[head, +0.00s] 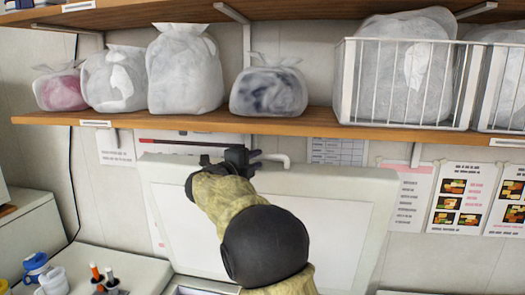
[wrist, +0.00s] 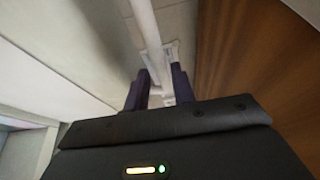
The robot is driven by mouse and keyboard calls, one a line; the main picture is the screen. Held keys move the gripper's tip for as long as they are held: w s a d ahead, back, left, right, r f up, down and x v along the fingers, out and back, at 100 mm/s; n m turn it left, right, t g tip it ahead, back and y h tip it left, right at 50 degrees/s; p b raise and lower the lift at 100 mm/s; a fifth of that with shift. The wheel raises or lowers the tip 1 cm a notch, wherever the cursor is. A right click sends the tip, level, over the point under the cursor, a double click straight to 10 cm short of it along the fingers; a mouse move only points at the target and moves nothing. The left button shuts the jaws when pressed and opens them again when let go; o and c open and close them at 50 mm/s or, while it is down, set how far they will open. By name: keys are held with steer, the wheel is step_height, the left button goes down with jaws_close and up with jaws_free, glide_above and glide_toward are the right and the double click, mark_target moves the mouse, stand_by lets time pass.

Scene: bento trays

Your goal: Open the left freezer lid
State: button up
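The left freezer lid (head: 335,217) stands raised and nearly upright against the wall in the head view, with its pale inner panel facing me. Its side shows as a pale surface at the left of the wrist view (wrist: 50,70). A white handle bar (head: 275,157) runs along its top edge and also shows in the wrist view (wrist: 146,22). My gripper (head: 240,157) is at the lid's top edge by the handle. In the wrist view its two dark fingers (wrist: 160,78) are apart, with the bar's end between or just beyond them; contact is unclear. My arm hides the lid's middle.
A wooden shelf (head: 130,121) with several filled bags and white wire baskets (head: 405,85) is close above my gripper; its brown board (wrist: 250,65) fills the wrist view's right. Bottles and markers (head: 103,278) stand on a white surface at lower left. Posters hang on the right wall.

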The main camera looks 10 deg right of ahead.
mark_target(261, 157)
steer(key=p+x, duration=0.1)
steer(key=x, duration=0.3)
steer(key=shift+w+d, duration=0.1)
jaws_close()
steer(key=shift+f, duration=0.1)
